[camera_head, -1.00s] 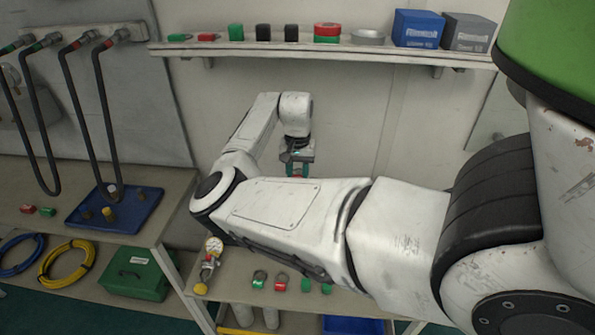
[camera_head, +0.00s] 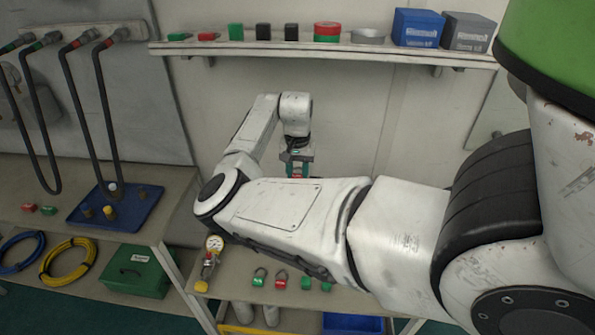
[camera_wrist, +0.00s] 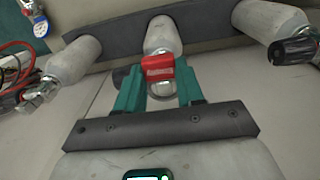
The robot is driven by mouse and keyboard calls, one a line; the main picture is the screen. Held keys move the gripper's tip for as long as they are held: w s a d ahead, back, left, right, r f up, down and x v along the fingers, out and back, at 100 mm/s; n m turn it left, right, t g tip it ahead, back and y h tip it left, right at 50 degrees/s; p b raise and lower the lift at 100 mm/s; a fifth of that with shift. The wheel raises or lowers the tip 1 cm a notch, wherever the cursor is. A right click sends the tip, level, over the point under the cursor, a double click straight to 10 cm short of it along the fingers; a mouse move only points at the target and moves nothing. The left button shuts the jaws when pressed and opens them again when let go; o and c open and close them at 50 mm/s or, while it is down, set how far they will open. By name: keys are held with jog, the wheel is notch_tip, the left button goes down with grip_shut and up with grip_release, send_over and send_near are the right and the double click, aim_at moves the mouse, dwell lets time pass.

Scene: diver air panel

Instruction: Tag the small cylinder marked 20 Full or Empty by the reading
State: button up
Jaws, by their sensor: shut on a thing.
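My gripper (camera_wrist: 160,90) has teal fingers and is shut on a red tag (camera_wrist: 158,67). In the wrist view the tag is in front of the near end of a pale grey cylinder (camera_wrist: 163,35), and a round ring shape shows between the fingers. I cannot tell whether the tag touches this cylinder. No mark 20 is legible on it. In the head view my gripper (camera_head: 297,164) hangs above the bench beyond my forearm, which hides the cylinders there. A gauge (camera_head: 214,243) stands on the bench to the left; its reading is too small to tell.
Another cylinder (camera_wrist: 75,60) lies to the left with hoses, and one (camera_wrist: 272,18) to the right with a black knob. Green and red tags (camera_head: 281,280) lie on the bench. A shelf (camera_head: 360,48) with boxes runs above. A blue tray (camera_head: 127,215) is at left.

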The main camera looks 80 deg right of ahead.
jog(key=shift+f, duration=1.15)
dwell(1.3)
jog(key=o, duration=1.1)
notch_tip(320, 180, up, 11)
jog(key=b, duration=0.2)
jog(key=shift+f, duration=0.15)
